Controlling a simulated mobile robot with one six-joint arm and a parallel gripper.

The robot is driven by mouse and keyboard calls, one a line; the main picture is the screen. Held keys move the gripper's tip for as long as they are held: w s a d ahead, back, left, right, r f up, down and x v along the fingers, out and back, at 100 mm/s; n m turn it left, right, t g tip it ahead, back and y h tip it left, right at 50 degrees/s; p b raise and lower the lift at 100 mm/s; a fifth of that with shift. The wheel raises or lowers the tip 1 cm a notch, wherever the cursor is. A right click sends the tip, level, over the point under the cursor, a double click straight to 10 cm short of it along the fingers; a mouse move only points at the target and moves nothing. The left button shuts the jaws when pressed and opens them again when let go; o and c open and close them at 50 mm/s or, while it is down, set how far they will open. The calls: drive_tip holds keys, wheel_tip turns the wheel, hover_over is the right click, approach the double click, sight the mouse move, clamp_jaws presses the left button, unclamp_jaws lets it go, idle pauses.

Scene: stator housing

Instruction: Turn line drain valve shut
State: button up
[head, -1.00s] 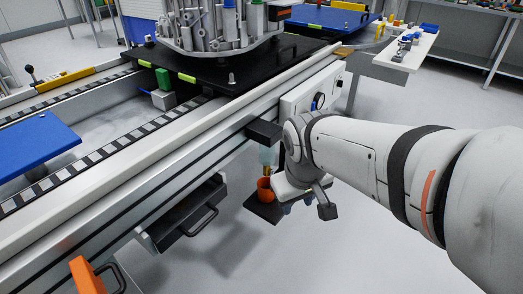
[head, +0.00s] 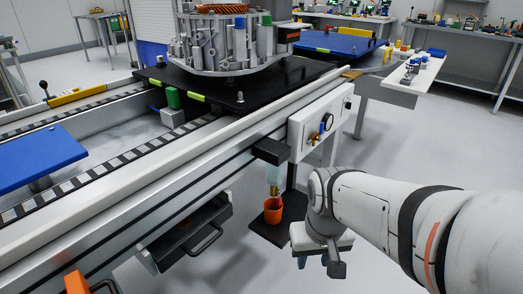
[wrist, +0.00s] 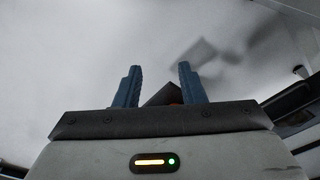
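A white panel (head: 335,112) on the side of the conveyor frame carries a round gauge (head: 327,122) and a small brass fitting (head: 313,138). Left of it, a clear bowl (head: 273,174) with a brass lower end hangs under a black block (head: 271,151), above an orange cup (head: 273,212). I cannot tell which brass part is the line drain valve or how its handle stands. My gripper (head: 318,264) is low, right of the cup and apart from it. In the wrist view its blue fingers (wrist: 159,78) are spread, with nothing between them.
The cup stands on a dark plate (head: 279,236); part of plate and cup peeks between the fingers in the wrist view. The conveyor rail (head: 130,182) runs along the left, with a black drawer (head: 190,232) below.

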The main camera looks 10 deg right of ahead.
sight(281, 201)
drive_tip(key=shift+o, duration=0.2)
idle(0.4)
drive_tip(key=w+a+f+m+y+p, duration=0.1)
drive_tip(key=w+a+m+y+p, duration=0.2)
drive_tip(key=w+m+y, duration=0.25)
drive_tip(key=w+a+f+m+y+p, duration=0.1)
drive_tip(key=w+a+m+y+p, duration=0.25)
drive_tip(key=w+m, duration=0.35)
drive_tip(key=w+d+f+m+t+p, duration=0.2)
drive_tip(key=w+d+f+m+t, duration=0.25)
drive_tip(key=w+m, duration=0.25)
drive_tip(key=w+d+f+m+t+p, duration=0.35)
drive_tip(key=w+d+f+m, duration=0.2)
drive_tip(key=w+m, duration=0.25)
drive_tip(key=shift+n+y, duration=0.25)
drive_tip(key=shift+y, duration=0.05)
drive_tip(key=b+x, duration=0.2)
drive_tip(key=x, duration=0.5)
drive_tip(key=shift+a+r, duration=0.1)
drive_tip(key=shift+a, duration=0.15)
